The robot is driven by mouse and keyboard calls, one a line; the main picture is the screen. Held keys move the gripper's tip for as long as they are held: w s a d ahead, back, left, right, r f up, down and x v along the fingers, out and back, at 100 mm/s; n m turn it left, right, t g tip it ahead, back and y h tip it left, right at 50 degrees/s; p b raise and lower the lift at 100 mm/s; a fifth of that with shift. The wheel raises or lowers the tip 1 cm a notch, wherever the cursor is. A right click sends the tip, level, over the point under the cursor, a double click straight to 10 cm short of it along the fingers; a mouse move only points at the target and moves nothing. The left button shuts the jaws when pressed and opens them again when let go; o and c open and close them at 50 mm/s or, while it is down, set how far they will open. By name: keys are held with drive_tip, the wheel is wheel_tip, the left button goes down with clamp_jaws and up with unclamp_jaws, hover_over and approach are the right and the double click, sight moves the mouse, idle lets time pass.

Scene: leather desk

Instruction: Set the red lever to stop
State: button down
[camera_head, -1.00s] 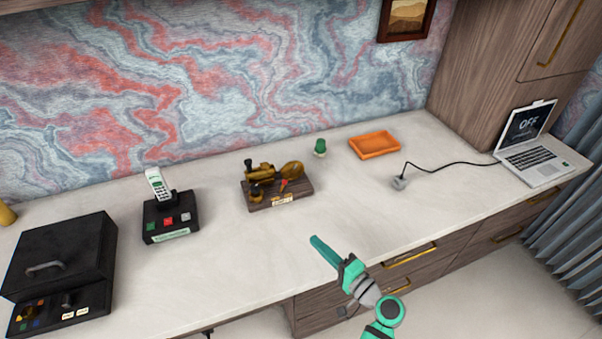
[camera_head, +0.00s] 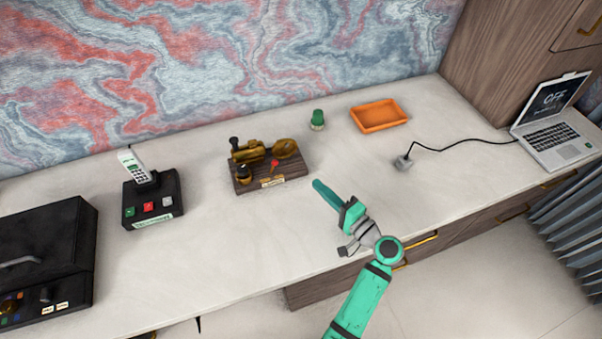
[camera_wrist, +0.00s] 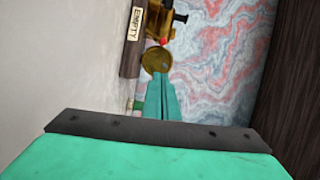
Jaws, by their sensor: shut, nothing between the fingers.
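A small red lever (camera_head: 274,163) sits on a brass machine (camera_head: 262,152) with a dark wooden base (camera_head: 245,184). A pale label (camera_head: 272,182) is on the front of the base. In the wrist view the label (camera_wrist: 136,24) reads EMPTY, and the brass parts (camera_wrist: 157,60) show just past my fingers. The red lever is only partly visible there, near the brass disc. My gripper (camera_head: 318,184) is shut and empty, above the desk to the right of the base and apart from it. Its closed fingers also show in the wrist view (camera_wrist: 160,98).
A phone (camera_head: 133,165) on a black dock (camera_head: 152,200) and a black box (camera_head: 45,250) stand left. A green-topped object (camera_head: 317,120), an orange tray (camera_head: 379,115), a grey corded piece (camera_head: 402,163) and a laptop (camera_head: 553,130) stand right. Desk (camera_head: 235,235) in front is clear.

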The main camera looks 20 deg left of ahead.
sight(273, 167)
drive_tip(key=x, duration=1)
drive_tip(key=shift+s, duration=0.15)
drive_tip(key=shift+s+a, duration=0.15)
drive_tip(key=shift+a, duration=0.4)
drive_tip(key=shift+s+a, duration=0.2)
drive_tip(key=shift+a, duration=1.1)
drive_tip(key=shift+d, duration=0.1)
